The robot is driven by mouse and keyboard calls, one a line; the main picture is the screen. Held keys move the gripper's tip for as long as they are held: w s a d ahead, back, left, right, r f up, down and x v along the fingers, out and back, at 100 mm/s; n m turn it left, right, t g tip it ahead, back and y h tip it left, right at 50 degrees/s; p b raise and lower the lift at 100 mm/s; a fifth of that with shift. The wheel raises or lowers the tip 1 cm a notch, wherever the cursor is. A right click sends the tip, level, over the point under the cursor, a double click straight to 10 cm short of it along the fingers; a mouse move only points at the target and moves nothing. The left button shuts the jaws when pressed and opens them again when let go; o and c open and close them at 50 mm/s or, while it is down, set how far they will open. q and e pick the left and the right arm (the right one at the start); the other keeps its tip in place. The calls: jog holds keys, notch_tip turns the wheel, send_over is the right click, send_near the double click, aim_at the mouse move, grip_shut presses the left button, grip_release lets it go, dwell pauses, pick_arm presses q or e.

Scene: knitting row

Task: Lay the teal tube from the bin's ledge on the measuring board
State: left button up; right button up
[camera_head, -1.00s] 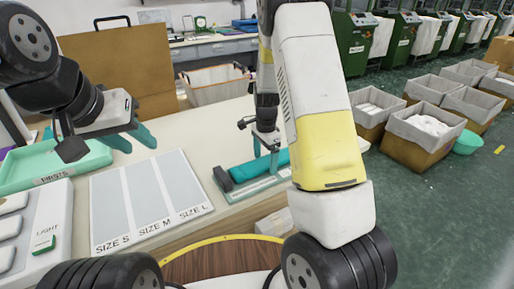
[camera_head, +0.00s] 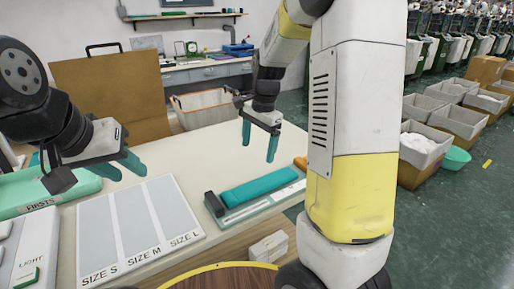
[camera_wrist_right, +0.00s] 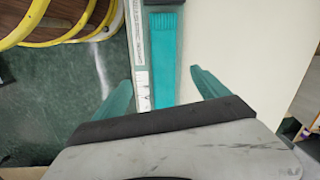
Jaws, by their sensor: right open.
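The teal tube (camera_head: 258,187) lies lengthwise on the measuring board (camera_head: 238,214), a flat board with a pale printed scale strip and a dark block at its left end. The tube lies beside the strip, against or close to the block. My right gripper (camera_head: 259,147) is open and empty above the tube, clear of it. In the right wrist view the tube (camera_wrist_right: 165,60) shows between the spread fingers (camera_wrist_right: 162,90), farther off, with the board's scale (camera_wrist_right: 138,50) beside it. My left gripper (camera_head: 120,167) is open and empty, over the table's left side.
A grey size chart (camera_head: 135,225) lies left of the board. A green tray marked FIRSTS (camera_head: 65,197) is at the far left. An orange item (camera_head: 300,162) is at the board's right end. A lined bin (camera_head: 208,106) stands behind the table. The middle of the tabletop is clear.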

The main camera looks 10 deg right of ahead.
jog(key=s+r+n+t, duration=0.1)
jog(key=s+r+n, duration=0.2)
jog(key=s, duration=0.4)
jog(key=s+a+r+n+t, duration=0.1)
jog(key=s+r+n+t, duration=0.1)
jog(key=s+r+n, duration=0.2)
jog(key=s+r+n+t+y, duration=0.1)
jog(key=s+r+n, duration=0.3)
jog(key=s, duration=0.6)
jog(key=shift+a+n+t, duration=0.4)
jog(key=shift+n+t, duration=0.2)
